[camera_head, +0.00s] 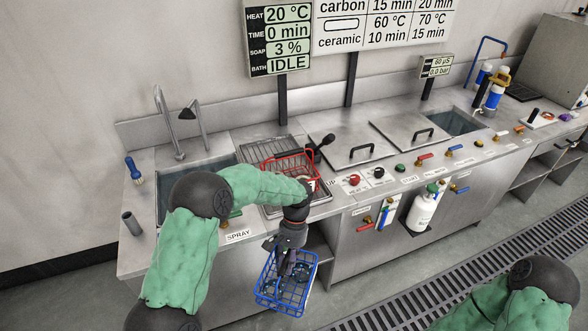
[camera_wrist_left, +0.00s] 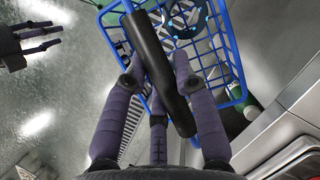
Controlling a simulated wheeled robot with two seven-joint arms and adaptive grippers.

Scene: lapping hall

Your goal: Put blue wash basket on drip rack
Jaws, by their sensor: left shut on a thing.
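The blue wash basket (camera_head: 286,283) hangs in front of the bench, below the worktop's front edge. My left gripper (camera_head: 288,262) is shut on its black handle (camera_wrist_left: 160,75). In the left wrist view the basket (camera_wrist_left: 228,70) shows blue wire mesh with round parts inside. The drip rack, a wire grate (camera_head: 262,145), lies on the worktop between the sink and the lidded baths, behind my left forearm. My right gripper (camera_wrist_left: 50,38) shows small at the left of the left wrist view; its opening is unclear.
Lidded baths (camera_head: 352,140) lie right. A white bottle (camera_head: 422,208) hangs on the bench front.

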